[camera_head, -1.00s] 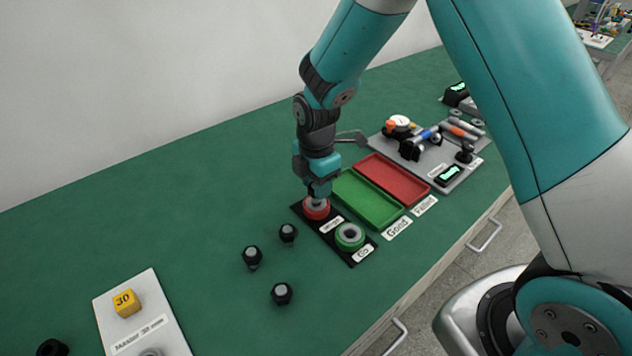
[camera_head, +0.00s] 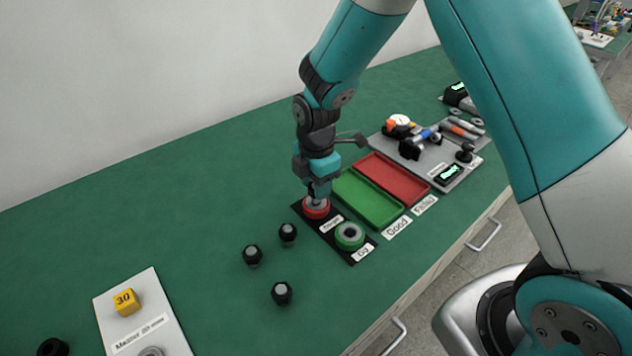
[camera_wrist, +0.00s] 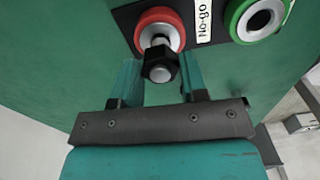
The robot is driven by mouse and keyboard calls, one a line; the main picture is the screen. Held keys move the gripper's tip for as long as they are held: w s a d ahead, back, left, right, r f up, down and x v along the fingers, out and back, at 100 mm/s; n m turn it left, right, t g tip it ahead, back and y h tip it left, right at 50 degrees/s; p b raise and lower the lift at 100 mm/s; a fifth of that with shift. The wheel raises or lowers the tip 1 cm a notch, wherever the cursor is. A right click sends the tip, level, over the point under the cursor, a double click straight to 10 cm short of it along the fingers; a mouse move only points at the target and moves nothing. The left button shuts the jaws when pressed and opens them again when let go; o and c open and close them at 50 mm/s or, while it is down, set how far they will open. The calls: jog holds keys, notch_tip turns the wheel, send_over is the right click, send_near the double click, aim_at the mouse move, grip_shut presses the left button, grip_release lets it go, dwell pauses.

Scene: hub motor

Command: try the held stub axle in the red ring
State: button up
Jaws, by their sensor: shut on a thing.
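The stub axle (camera_wrist: 159,64), with a black hex part and a silver end, is between the two fingers of my gripper (camera_wrist: 162,72) in the wrist view. My gripper is shut on it. The axle's far end points at the red ring (camera_wrist: 141,21), and its silver shaft overlaps the ring's bore. How deep it sits in the bore I cannot tell. In the head view my gripper (camera_head: 318,191) is right above the red ring (camera_head: 316,211), which lies on the black plate (camera_head: 329,236) by the No-go label.
The green Go ring (camera_head: 350,237) sits on the same plate. A green tray (camera_head: 366,199) and a red tray (camera_head: 393,179) lie to the right. Several loose stub axles (camera_head: 281,293) stand in front to the left. A white master board (camera_head: 143,315) is at the lower left.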

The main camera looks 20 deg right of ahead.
jog(key=shift+f, duration=0.4)
jog(key=shift+r, duration=0.15)
dwell(1.0)
jog(key=shift+r+p, duration=0.5)
jog(key=shift+r, duration=0.15)
